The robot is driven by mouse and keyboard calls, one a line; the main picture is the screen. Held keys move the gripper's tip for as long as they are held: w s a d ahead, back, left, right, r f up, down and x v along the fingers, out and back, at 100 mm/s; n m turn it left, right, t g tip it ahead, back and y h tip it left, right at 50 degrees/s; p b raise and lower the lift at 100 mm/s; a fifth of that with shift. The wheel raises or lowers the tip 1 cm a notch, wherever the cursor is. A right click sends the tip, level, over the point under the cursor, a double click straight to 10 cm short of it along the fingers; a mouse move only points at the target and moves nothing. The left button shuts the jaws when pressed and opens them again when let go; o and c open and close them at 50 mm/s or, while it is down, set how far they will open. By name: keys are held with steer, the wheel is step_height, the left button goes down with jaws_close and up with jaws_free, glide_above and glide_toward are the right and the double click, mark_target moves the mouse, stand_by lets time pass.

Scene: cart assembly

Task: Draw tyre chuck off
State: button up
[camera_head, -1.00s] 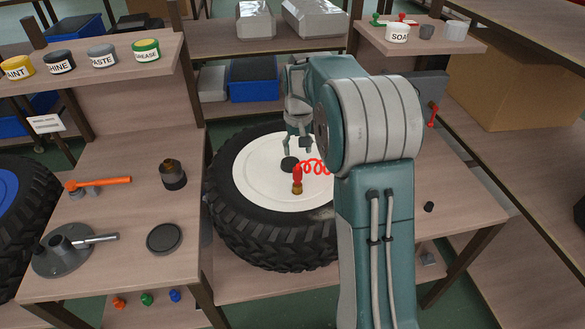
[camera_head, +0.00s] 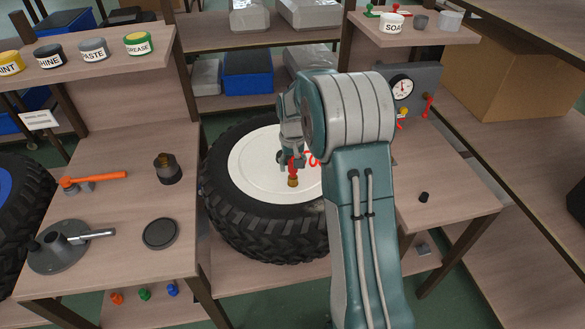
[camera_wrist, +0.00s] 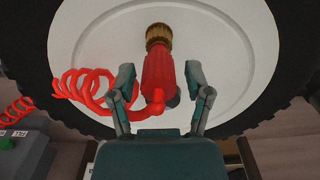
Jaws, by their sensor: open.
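The tyre chuck has a red body (camera_wrist: 158,80) and a ribbed brass end (camera_wrist: 158,36). In the head view the chuck (camera_head: 292,170) stands over the white wheel disc (camera_head: 252,165), brass end down. The disc is ringed by a black tyre (camera_head: 262,240). A red coiled hose (camera_wrist: 75,88) runs from the chuck to the left in the wrist view. My gripper (camera_wrist: 163,75) is open, with one finger on each side of the red body and gaps visible. Whether the brass end touches a valve is hidden.
A gauge panel (camera_head: 425,82) with a red lever stands behind my arm at right. A small black cap (camera_head: 424,197) lies on the right table.

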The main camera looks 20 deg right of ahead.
jaws_close()
steer(key=shift+r, duration=0.4)
steer(key=shift+r, duration=2.45)
